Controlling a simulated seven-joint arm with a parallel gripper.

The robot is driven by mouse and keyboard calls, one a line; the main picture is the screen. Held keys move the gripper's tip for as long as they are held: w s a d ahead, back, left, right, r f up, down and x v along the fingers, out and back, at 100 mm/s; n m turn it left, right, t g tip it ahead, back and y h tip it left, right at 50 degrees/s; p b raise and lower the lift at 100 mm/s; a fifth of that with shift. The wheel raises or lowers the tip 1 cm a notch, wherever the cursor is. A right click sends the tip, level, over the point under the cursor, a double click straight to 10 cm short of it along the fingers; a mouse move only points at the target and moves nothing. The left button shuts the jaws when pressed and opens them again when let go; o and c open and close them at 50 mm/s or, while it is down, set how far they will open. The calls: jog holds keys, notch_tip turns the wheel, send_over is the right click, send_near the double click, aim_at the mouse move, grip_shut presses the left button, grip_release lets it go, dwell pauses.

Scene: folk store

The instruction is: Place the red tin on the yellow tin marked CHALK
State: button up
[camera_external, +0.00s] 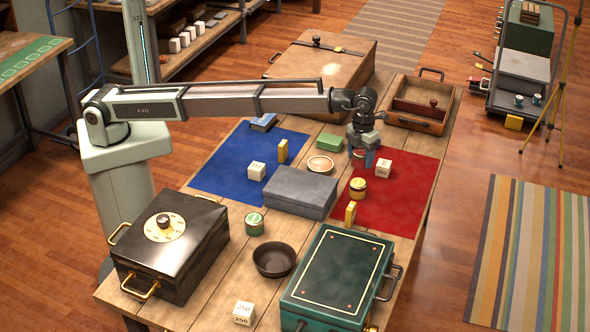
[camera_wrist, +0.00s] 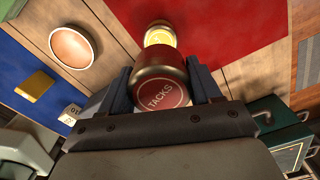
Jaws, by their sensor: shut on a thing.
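My gripper (camera_external: 361,160) hangs over the red cloth (camera_external: 401,205). It is shut on the red tin (camera_external: 358,154). In the wrist view the red tin (camera_wrist: 160,92) sits between my two fingers, with TACKS on its lid. The yellow tin (camera_external: 357,190) stands on the red cloth, nearer the front of the table than my gripper. In the wrist view the yellow tin (camera_wrist: 160,35) shows just beyond the red tin, partly covered by it. I cannot read its marking.
A pale cube (camera_external: 383,169) and a yellow block (camera_external: 351,212) stand near the yellow tin. A grey box (camera_external: 300,192) lies to its left and a green case (camera_external: 339,276) in front. A shallow wooden bowl (camera_external: 320,165) is left of my gripper.

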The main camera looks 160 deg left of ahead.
aim_at(361, 150)
jog(key=shift+f, duration=3.65)
jog(key=shift+f, duration=0.1)
jog(key=o, duration=1.1)
notch_tip(361, 150, up, 12)
jog(key=shift+r, duration=0.15)
